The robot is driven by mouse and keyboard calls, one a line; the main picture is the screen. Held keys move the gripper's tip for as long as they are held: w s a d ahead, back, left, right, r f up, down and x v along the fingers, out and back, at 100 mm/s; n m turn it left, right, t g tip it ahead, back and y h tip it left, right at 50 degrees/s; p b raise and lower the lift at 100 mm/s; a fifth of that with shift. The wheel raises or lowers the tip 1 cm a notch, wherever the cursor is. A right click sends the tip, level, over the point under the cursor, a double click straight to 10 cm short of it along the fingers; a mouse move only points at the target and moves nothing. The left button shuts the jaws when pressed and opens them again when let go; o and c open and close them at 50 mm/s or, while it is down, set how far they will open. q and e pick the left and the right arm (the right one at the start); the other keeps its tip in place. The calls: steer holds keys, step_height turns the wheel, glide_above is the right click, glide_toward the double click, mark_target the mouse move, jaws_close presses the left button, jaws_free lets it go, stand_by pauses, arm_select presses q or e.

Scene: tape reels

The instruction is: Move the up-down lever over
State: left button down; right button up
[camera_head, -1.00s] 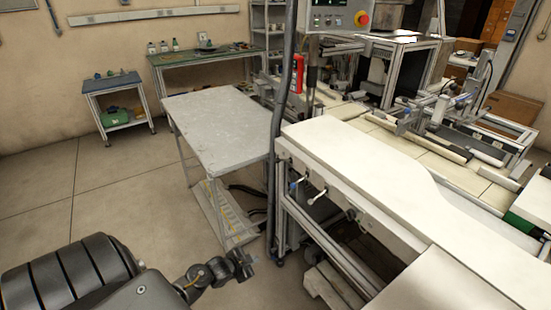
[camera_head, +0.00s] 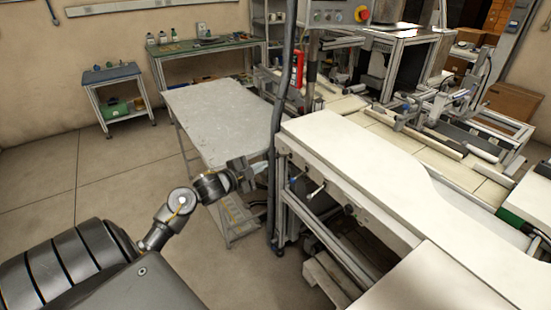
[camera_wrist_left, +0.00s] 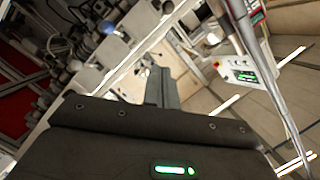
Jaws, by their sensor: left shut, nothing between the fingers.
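Small levers stick out from the front side panel of the white-topped machine (camera_head: 375,170) in the head view. One lever (camera_head: 316,193) has a dark shaft and a pale end; another (camera_head: 295,180) sits to its left, close to the upright pole. I cannot tell which is the up-down lever. My left gripper (camera_head: 262,166) is shut and empty, just left of the pole and apart from the levers. In the left wrist view its fingers (camera_wrist_left: 161,86) point forward, and a blue ball knob (camera_wrist_left: 106,28) shows beyond them to the upper left. My right gripper is not in view.
A dark upright pole (camera_head: 274,150) stands between my left gripper and the levers. A grey metal table (camera_head: 215,115) stands behind my left forearm. A control box with a red button (camera_head: 340,14) hangs above. Floor at the left is clear.

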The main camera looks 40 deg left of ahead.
mark_target(277, 157)
arm_select(q)
steer(key=w+f+p, duration=0.1)
steer(key=w, duration=0.2)
steer(key=w+a+f, duration=0.1)
steer(key=w, duration=0.2)
steer(key=w+f+p, duration=0.1)
steer(key=w, duration=0.3)
steer(key=shift+w+a+p, duration=0.1)
steer(key=shift+a+p, duration=0.2)
steer(key=shift+w+a+f, duration=0.1)
steer(key=shift+a+f, duration=0.2)
